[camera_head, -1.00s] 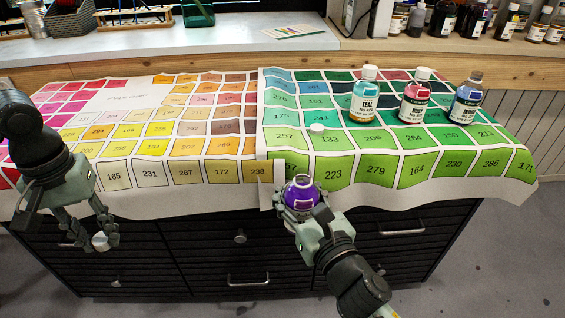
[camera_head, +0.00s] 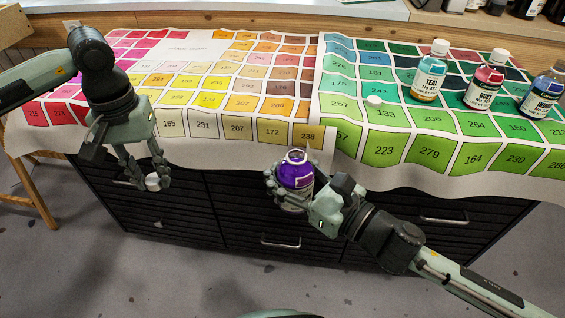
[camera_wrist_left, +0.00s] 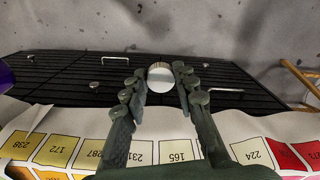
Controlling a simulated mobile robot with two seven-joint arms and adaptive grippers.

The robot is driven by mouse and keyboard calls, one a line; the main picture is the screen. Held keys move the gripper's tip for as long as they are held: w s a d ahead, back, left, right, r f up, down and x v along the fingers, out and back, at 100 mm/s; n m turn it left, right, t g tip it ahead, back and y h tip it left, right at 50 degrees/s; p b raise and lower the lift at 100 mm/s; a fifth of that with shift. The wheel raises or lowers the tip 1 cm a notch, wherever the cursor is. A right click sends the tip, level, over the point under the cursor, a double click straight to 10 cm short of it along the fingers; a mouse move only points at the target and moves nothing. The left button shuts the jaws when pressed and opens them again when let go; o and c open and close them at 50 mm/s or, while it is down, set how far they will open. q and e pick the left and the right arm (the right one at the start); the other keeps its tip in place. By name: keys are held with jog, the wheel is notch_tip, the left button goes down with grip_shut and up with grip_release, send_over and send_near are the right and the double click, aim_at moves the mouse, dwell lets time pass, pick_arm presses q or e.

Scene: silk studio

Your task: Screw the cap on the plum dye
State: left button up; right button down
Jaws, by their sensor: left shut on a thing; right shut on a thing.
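The plum dye bottle (camera_head: 294,176) is purple, roughly upright and has an open neck with no cap on it. My right gripper (camera_head: 290,190) is shut on it and holds it in front of the table's front edge. My left gripper (camera_head: 149,178) is shut on a small white cap (camera_head: 153,182), left of the bottle and slightly lower in the head view. In the left wrist view the cap (camera_wrist_left: 161,77) sits between the fingertips (camera_wrist_left: 162,85), and a purple edge of the bottle (camera_wrist_left: 4,75) shows at the left border.
Teal (camera_head: 429,72), ruby (camera_head: 486,80) and indigo (camera_head: 542,93) bottles stand on the colour-chart cloth (camera_head: 340,168). Another white cap (camera_head: 374,101) lies on its green part. The dark drawer cabinet (camera_head: 225,207) is below. The floor in front is clear.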

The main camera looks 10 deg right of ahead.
pick_arm(q)
jog(key=s+d+r+m, duration=0.2)
jog(key=d+r, duration=0.6)
jog(key=d, duration=0.5)
jog(key=s+d+r+m, duration=0.3)
jog(key=d+r+m, duration=0.2)
jog(key=d+r, duration=0.4)
jog(key=d, duration=0.3)
jog(key=shift+d+m, duration=0.3)
jog(key=shift+d, duration=0.1)
jog(key=shift+s+r, duration=0.1)
notch_tip(320, 180, down, 4)
jog(key=shift+s+a, duration=0.2)
